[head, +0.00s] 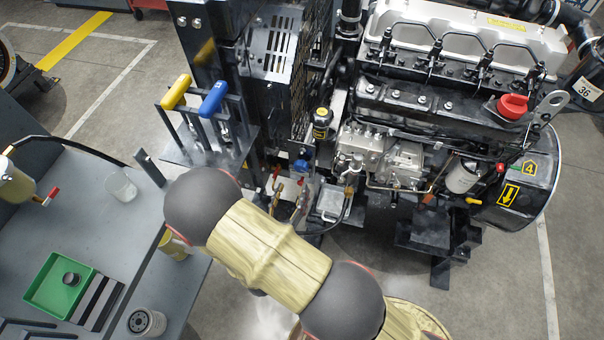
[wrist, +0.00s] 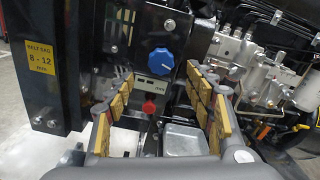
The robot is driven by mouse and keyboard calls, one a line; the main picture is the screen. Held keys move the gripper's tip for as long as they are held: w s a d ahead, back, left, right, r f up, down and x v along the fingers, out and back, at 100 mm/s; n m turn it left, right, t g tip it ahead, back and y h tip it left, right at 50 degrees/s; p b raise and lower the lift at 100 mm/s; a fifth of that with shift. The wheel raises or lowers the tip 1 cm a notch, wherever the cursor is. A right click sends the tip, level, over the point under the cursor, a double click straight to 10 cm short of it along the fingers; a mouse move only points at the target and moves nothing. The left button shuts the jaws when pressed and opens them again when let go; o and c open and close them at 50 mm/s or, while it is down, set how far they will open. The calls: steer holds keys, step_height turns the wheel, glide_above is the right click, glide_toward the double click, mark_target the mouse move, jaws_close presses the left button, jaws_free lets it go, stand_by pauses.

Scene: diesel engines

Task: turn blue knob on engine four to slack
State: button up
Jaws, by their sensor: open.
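The blue knob (wrist: 160,61) is a scalloped round knob on a dark panel, near the middle of the wrist view. In the head view the blue knob (head: 301,166) shows small, beside the engine (head: 430,105), which carries a yellow "4" label (head: 529,168). My gripper (wrist: 159,80) is open, its yellow-padded fingers spread to the left and right below the knob in the picture. Nothing is between the pads, and I see no contact with the knob. In the head view my arm hides much of the area around the gripper. Any setting marks on the knob are too small to read.
Below the knob are a small display (wrist: 154,88) and a red knob (wrist: 149,107). A metal tray (wrist: 185,140) lies lower. A black post with a "BELT SAG 8-12 mm" label (wrist: 41,61) stands left.

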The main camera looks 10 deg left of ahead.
mark_target(300, 169)
steer(key=w, duration=0.2)
steer(key=w+b, duration=0.1)
steer(key=w, duration=0.1)
steer(key=w+b, duration=0.1)
steer(key=w, duration=0.1)
steer(key=shift+d+f, duration=0.15)
steer(key=shift+d, duration=0.15)
steer(key=shift+w, duration=0.6)
steer(key=shift+c, duration=0.2)
steer(key=c, duration=1.1)
steer(key=shift+r+n+p, duration=0.2)
steer(key=shift+n+p, duration=0.1)
steer(key=shift+p, duration=0.05)
